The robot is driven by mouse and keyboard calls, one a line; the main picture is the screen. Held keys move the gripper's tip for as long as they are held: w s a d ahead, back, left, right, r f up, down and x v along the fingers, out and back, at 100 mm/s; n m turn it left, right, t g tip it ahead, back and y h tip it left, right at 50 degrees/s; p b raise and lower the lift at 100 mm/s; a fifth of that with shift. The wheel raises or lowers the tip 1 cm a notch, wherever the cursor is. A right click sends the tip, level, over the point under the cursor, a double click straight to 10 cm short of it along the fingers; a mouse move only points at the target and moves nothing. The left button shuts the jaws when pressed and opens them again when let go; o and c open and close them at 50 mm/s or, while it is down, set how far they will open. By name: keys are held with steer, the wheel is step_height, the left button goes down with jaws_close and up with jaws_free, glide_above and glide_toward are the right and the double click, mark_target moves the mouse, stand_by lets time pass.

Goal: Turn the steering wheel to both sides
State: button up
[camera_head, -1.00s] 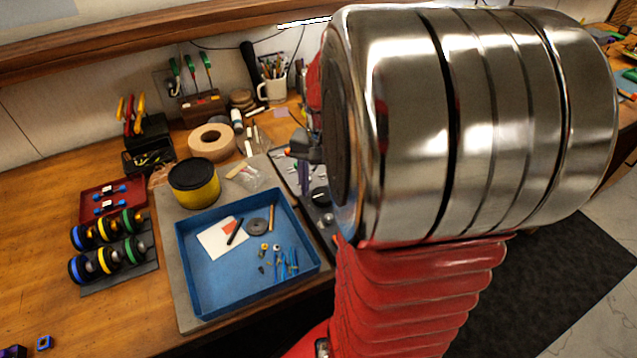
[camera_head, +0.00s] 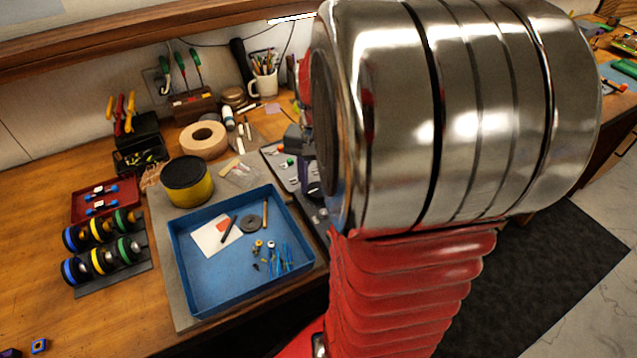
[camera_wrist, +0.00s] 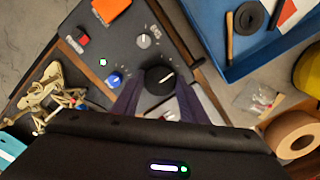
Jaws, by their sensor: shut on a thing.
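A dark control panel (camera_wrist: 118,45) fills the upper middle of the wrist view. On it sits a black round wheel-like knob (camera_wrist: 158,79) with a white pointer line, which I take for the steering wheel. My gripper (camera_wrist: 160,92) has one dark finger on each side of this knob and is shut on it. In the head view, my metal arm link hides most of the panel (camera_head: 277,153) and my gripper. A grey knob (camera_wrist: 143,41), a blue knob (camera_wrist: 114,79) and a red switch (camera_wrist: 83,39) also sit on the panel.
A blue tray (camera_head: 195,291) with small parts lies beside the panel. A yellow tin (camera_head: 187,182) and a tape roll (camera_head: 203,139) stand behind it.

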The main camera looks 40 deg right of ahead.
steer(key=shift+w+a+n, duration=0.1)
steer(key=shift+a+n, duration=0.1)
steer(key=shift+n, duration=0.1)
steer(key=n, duration=0.8)
stand_by(0.3)
steer(key=shift+n, duration=0.3)
